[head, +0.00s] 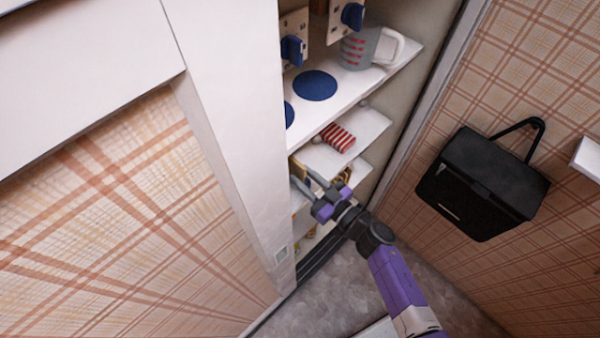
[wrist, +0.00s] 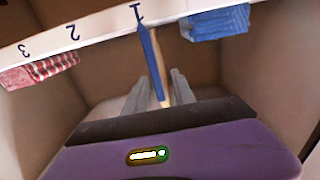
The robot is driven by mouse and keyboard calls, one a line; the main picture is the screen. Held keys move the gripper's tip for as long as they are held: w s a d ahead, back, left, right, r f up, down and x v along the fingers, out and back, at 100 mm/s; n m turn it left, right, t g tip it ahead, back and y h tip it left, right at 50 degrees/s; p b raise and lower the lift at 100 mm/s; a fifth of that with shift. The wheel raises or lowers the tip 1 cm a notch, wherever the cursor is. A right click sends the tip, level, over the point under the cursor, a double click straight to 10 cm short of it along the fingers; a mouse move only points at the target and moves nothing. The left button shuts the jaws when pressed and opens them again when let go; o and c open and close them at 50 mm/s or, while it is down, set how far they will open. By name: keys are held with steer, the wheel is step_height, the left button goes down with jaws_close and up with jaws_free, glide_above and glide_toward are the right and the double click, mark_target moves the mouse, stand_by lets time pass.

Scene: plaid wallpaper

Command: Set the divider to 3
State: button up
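The divider (wrist: 149,55) is a thin upright panel with a blue front edge and a light wooden side. In the wrist view its blue edge meets the numbered white shelf edge (wrist: 105,30) at the 1 mark; 2 and 3 lie farther left. My gripper (wrist: 160,88) has one finger on each side of the divider, with the fingers apart. Whether either finger touches it is unclear. In the head view my gripper (head: 304,174) reaches into the lower shelves, where the divider is hard to make out.
A red-striped cloth (wrist: 40,70) lies near 3 and 2, and a blue-striped cloth (wrist: 217,24) lies on the other side of the divider. In the head view a measuring cup (head: 362,47) stands on the shelf above. A black box (head: 482,184) is on the right wall.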

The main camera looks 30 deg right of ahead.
steer(key=shift+x, duration=0.8)
jaws_close()
stand_by(0.9)
